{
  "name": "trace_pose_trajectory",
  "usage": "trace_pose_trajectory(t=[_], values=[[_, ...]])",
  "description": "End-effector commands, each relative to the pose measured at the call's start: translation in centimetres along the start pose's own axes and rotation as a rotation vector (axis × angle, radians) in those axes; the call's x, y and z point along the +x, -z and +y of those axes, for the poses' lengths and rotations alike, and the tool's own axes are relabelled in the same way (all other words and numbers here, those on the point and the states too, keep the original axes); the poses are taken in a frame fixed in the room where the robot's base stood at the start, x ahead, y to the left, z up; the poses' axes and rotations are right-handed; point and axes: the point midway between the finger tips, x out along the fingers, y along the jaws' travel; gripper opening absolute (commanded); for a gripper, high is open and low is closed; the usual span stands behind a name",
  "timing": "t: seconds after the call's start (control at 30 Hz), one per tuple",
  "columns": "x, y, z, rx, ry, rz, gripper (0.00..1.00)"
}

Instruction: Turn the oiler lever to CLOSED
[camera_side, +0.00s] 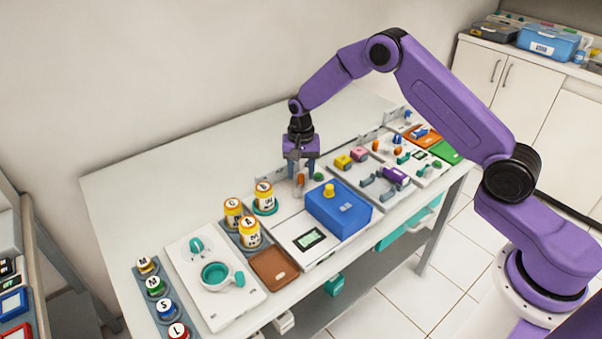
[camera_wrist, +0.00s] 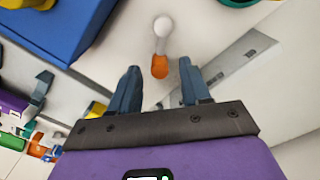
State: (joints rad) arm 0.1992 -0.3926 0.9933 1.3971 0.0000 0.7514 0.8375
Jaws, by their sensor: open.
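A small lever with a whitish round end and an orange end (camera_wrist: 160,67) shows in the wrist view; I take it to be the oiler lever. Its orange part also shows in the side view (camera_side: 300,180), just below my gripper (camera_side: 301,171). My gripper is open and points down over the back of the white panel that bears a blue box (camera_side: 340,209). In the wrist view, the orange end lies between the two fingertips of my gripper (camera_wrist: 159,68), with a gap on both sides. I cannot read any OPEN or CLOSED mark.
The blue box with a yellow knob (camera_side: 329,190) stands close in front of my gripper. A grey strip with small marks (camera_wrist: 228,76) lies beside the lever. Panels with small coloured parts (camera_side: 396,179) lie to the right.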

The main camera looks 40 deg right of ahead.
Motion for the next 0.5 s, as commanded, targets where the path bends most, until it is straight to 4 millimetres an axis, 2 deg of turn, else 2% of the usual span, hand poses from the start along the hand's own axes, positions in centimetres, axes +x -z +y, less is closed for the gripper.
trace_pose_trajectory(t=[0.13,0.43,0.47,0.5], values=[[0.98,0.00,0.00,0.000,0.000,0.000,0.47],[1.20,0.01,0.00,0.000,0.001,0.001,0.47],[1.20,0.01,0.00,0.000,0.001,0.000,0.44],[1.19,0.01,0.00,0.000,0.000,0.000,0.31]])
